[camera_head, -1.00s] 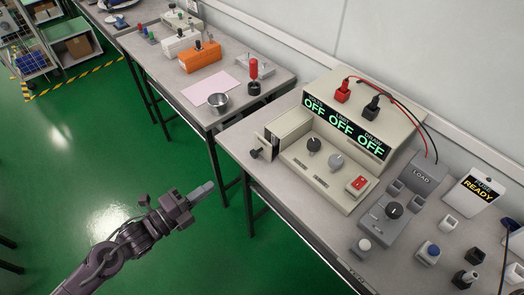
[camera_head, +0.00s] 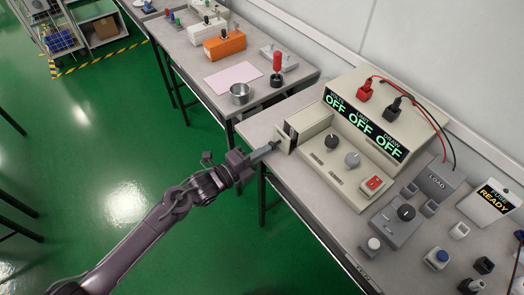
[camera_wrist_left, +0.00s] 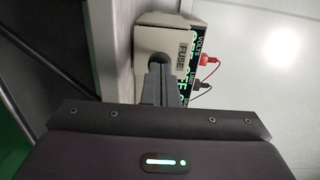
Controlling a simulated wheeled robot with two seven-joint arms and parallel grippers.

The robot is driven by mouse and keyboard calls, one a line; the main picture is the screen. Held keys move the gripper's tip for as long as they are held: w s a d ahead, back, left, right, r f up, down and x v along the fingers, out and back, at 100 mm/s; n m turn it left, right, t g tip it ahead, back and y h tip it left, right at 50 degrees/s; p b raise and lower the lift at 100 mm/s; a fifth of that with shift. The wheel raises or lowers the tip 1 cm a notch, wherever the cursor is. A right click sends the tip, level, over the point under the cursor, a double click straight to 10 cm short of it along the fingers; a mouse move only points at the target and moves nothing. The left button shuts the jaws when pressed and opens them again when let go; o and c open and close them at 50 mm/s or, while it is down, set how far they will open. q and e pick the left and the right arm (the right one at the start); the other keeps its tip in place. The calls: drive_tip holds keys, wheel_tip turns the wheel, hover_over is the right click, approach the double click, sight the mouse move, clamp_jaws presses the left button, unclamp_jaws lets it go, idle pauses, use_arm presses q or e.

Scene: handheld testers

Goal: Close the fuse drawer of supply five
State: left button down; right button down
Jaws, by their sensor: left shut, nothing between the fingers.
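The supply (camera_head: 345,185) is a beige box on the bench, with a dark panel reading OFF three times. Its fuse drawer (camera_head: 288,137) is at the left end, and its front plate stands out from the box. The plate's FUSE label (camera_wrist_left: 180,52) shows in the left wrist view. My left gripper (camera_head: 274,148) is shut and empty, its fingertips at the drawer's front by the dark knob. In the left wrist view the fingers (camera_wrist_left: 157,78) overlap the plate and mostly hide the knob. I cannot tell whether they touch. My right gripper is not in view.
Red and black plugs (camera_head: 365,91) with leads sit on top of the supply. A grey LOAD block (camera_head: 437,181) and a FUSE READY sign (camera_head: 489,201) stand to its right. Green floor lies open at left.

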sight(272, 144)
use_arm(q)
drive_tip(key=b+x, duration=0.2)
drive_tip(key=x, duration=0.1)
drive_tip(key=shift+f, duration=0.1)
drive_tip(key=shift+w+d+b, duration=0.1)
drive_tip(key=shift+d+b, duration=0.1)
drive_tip(key=shift+b, duration=0.1)
drive_tip(key=shift+a+r, duration=0.1)
drive_tip(key=shift+r, duration=0.2)
